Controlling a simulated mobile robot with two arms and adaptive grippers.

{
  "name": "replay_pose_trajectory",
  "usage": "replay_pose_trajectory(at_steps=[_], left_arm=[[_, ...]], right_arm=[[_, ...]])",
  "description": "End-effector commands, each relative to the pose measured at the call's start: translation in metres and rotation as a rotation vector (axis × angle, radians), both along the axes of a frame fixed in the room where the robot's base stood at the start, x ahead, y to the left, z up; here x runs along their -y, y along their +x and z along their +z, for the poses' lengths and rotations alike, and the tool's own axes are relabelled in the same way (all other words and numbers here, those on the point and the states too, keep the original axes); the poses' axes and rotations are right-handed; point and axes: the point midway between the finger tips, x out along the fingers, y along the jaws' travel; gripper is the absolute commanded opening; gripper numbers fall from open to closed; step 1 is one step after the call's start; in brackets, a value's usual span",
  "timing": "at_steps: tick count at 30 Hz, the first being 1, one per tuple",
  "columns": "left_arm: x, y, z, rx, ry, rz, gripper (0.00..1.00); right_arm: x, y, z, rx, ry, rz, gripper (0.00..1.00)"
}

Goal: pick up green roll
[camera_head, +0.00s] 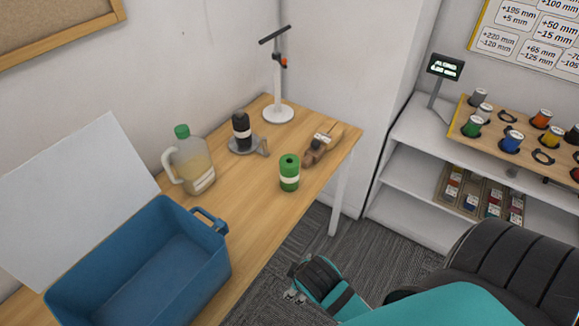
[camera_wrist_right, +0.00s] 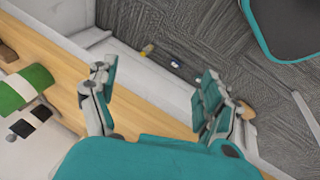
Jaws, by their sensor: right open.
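The green roll (camera_head: 289,173) stands upright on the wooden table (camera_head: 245,203), near its right edge, with a pale band around its middle. In the right wrist view, a green thing with a white band, seemingly the roll (camera_wrist_right: 36,82), lies at the left edge, partly cut off. My right gripper (camera_head: 296,281) is beyond the table's right edge, below and apart from the roll in the head view. Its two fingers are spread and empty in the wrist view (camera_wrist_right: 154,85). My left gripper is not in view.
A blue crate (camera_head: 222,262), a jug (camera_head: 190,170), a black bottle (camera_head: 241,130) on a grey dish, a white stand (camera_head: 278,112) and a wooden tool (camera_head: 322,142) are on the table. A white shelf (camera_head: 405,133) with spools stands at right. Carpet lies between.

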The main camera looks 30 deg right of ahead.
Motion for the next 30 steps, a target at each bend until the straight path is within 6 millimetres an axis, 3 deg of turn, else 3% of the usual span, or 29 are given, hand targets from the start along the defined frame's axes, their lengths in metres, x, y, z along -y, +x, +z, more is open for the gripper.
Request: replay_pose_trajectory(at_steps=[3,10,18,24,30], left_arm=[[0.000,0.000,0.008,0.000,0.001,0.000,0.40],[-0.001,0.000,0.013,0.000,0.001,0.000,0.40],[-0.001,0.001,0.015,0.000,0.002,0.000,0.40],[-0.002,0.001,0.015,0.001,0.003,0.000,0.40],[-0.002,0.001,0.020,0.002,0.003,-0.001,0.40]], right_arm=[[0.011,0.022,0.032,0.023,-0.167,0.167,0.82],[0.033,0.075,0.075,-0.016,-0.608,0.560,0.82],[0.040,0.150,0.129,-0.300,-1.260,1.088,0.82],[0.037,0.173,0.151,-0.466,-1.476,1.250,0.82],[0.054,0.192,0.145,-0.492,-1.502,1.270,0.82]])
